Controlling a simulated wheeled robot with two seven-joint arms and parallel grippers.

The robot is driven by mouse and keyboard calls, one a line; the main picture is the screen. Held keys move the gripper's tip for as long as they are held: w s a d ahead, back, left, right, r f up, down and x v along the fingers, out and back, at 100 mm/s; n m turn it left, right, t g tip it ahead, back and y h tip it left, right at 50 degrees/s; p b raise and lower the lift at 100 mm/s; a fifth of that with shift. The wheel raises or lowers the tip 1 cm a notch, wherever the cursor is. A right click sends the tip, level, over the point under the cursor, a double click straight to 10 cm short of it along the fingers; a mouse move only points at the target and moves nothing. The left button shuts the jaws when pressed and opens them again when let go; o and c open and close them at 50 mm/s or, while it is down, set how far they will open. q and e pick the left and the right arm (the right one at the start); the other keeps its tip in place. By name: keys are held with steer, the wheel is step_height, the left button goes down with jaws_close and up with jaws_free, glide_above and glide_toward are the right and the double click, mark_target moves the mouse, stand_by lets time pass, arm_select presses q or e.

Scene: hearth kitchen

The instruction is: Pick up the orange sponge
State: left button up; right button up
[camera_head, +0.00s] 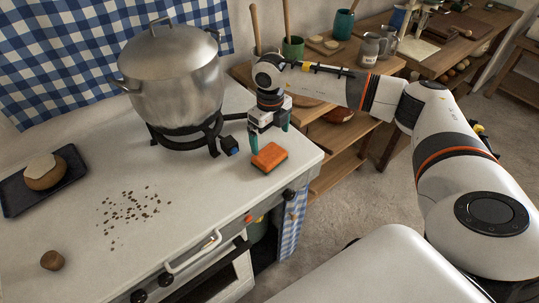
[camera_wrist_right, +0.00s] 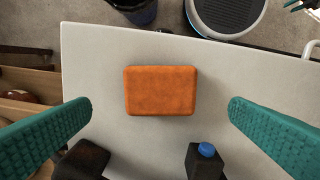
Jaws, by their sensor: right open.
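The orange sponge (camera_head: 269,157) lies flat on the white counter near its right corner. In the right wrist view the sponge (camera_wrist_right: 161,90) shows whole, a little above the line between the fingers. In the wrist view the right gripper's fingers (camera_wrist_right: 160,112) are wide apart, one on each side of the sponge, with bare counter between each finger and the sponge. Nothing is between them in contact. My left gripper is not seen in the head view.
A large metal pot (camera_head: 172,80) stands on a black burner left of my right gripper. A small black block with a blue knob (camera_head: 229,146) is close to the sponge. Dark crumbs (camera_head: 130,214) lie on the counter (camera_head: 190,250). The counter edge is just right of the sponge.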

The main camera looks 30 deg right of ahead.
mark_target(269, 154)
step_height(269, 154, down, 3)
steer(key=shift+r, duration=0.1)
steer(key=shift+f+p, duration=0.25)
steer(key=shift+p, duration=0.25)
step_height(269, 154, down, 4)
steer(key=shift+w+r+p, duration=0.1)
steer(key=shift+w+p, duration=0.05)
steer(key=shift+p, duration=0.6)
steer(key=shift+f, duration=0.45)
steer(key=c, duration=0.8)
step_height(269, 154, up, 10)
steer(key=b, duration=0.2)
steer(key=shift+b, duration=0.3)
steer(key=o, duration=0.4)
steer(key=c, duration=0.3)
